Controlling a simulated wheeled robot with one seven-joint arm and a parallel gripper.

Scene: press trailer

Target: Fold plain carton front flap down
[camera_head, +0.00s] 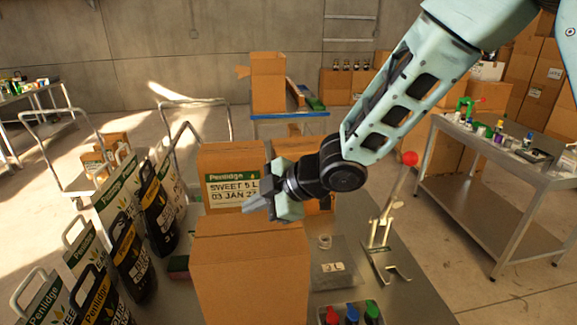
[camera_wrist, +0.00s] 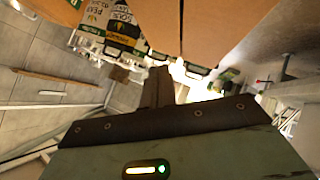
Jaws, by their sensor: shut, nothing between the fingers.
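The plain brown carton (camera_head: 250,285) stands upright on the table in the front middle of the head view. Its upper surface looks flat and brown; I cannot tell the state of each flap. My gripper (camera_head: 254,203) is shut and empty, just above the carton's far edge, its fingers pointing left. I cannot tell whether it touches cardboard. Its dark fingers also show in the wrist view (camera_wrist: 158,88), below large brown cardboard faces (camera_wrist: 215,25). Behind the gripper stands a carton with a Penlidge label (camera_head: 232,188), partly hidden by my gripper.
A lever press with a red knob (camera_head: 410,158) stands to the right. A side table (camera_head: 500,150) is farther right.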

